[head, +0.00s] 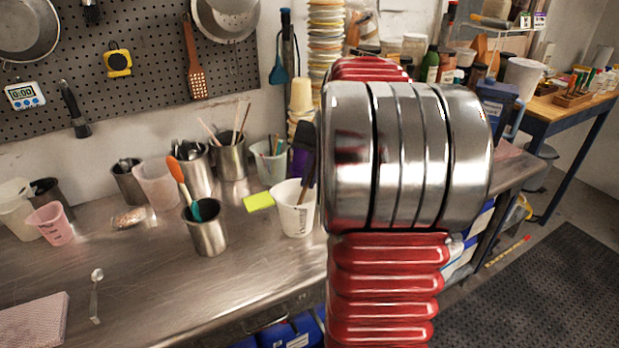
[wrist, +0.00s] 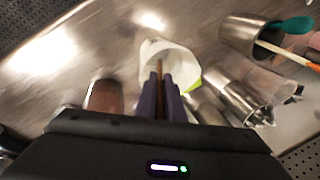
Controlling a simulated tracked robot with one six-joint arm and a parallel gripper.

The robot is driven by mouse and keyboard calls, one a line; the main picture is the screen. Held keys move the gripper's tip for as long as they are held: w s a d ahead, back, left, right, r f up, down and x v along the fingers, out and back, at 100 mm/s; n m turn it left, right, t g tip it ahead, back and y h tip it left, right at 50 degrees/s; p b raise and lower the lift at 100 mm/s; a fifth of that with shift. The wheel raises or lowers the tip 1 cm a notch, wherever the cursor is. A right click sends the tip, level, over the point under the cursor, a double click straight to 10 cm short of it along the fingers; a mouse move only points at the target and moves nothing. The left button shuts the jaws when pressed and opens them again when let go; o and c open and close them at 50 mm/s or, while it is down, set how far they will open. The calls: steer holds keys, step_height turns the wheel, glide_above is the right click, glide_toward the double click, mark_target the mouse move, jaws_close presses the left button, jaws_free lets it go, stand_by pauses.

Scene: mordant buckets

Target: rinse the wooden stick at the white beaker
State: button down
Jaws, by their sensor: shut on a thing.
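The white beaker (head: 296,218) stands upright near the middle of the steel bench, partly covered by my arm at its right. In the wrist view the white beaker (wrist: 180,50) is just ahead of my fingers. My gripper (head: 303,165) is above the beaker's right side, its dark purple fingers pointing down. In the wrist view my gripper (wrist: 160,85) is shut on the brown wooden stick (wrist: 159,68), which points into the beaker's mouth. The stick's lower end is hard to make out, so I cannot tell whether it touches the beaker's wall.
A yellow-green sponge or card (head: 258,201) sits left of the beaker. A metal cup (head: 206,232) with orange and teal tools stands further left. Several metal cups and a green-grey beaker (head: 271,165) stand behind.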

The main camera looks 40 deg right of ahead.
steer(key=shift+a, duration=0.1)
steer(key=shift+s+a, duration=0.4)
steer(key=shift+a, duration=0.2)
steer(key=shift+w+d, duration=0.4)
steer(key=shift+d, duration=0.35)
steer(key=shift+r, duration=5.7)
steer(key=shift+f, duration=0.2)
